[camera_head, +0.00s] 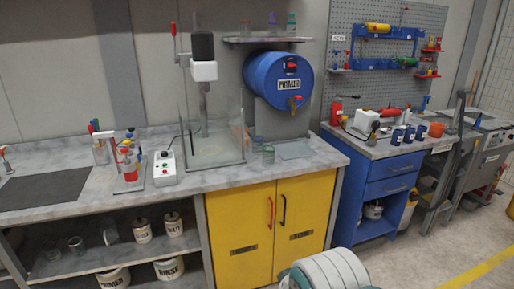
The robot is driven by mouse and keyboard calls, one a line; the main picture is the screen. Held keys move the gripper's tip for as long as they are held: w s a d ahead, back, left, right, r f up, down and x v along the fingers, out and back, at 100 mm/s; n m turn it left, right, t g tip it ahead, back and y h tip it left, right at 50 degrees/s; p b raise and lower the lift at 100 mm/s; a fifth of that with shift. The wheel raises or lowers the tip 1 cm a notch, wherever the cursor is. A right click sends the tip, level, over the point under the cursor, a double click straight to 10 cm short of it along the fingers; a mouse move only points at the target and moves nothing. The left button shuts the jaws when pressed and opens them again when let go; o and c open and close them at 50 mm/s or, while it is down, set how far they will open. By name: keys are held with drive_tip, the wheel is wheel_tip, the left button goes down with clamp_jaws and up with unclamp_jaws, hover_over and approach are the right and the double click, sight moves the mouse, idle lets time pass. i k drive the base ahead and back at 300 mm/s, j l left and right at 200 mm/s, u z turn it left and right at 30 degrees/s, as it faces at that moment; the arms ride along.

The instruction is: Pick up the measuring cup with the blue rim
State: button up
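Two small clear cups stand on the grey counter below the blue drum. The nearer cup (268,155) has a greenish tint at its rim. The cup behind it (257,144) is partly hidden and its rim colour is unclear. I cannot tell for sure which one has a blue rim. More clear vessels (76,246) sit on the shelf under the counter, too small to read. My gripper is not in view; only a white rounded part of my arm shows at the bottom edge.
A blue primer drum (278,80) hangs above the counter (225,178). A clear-walled mixer stand (214,140) is left of the cups. Yellow cabinet doors (268,235) are below. Blue cups (398,136) stand on the right bench.

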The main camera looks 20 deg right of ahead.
sight(257, 141)
drive_tip(key=i+z, duration=0.2)
drive_tip(key=i, duration=0.45)
drive_tip(key=i+z, duration=0.2)
drive_tip(key=i, duration=0.45)
drive_tip(key=i+j+z, duration=0.2)
drive_tip(key=i, duration=0.45)
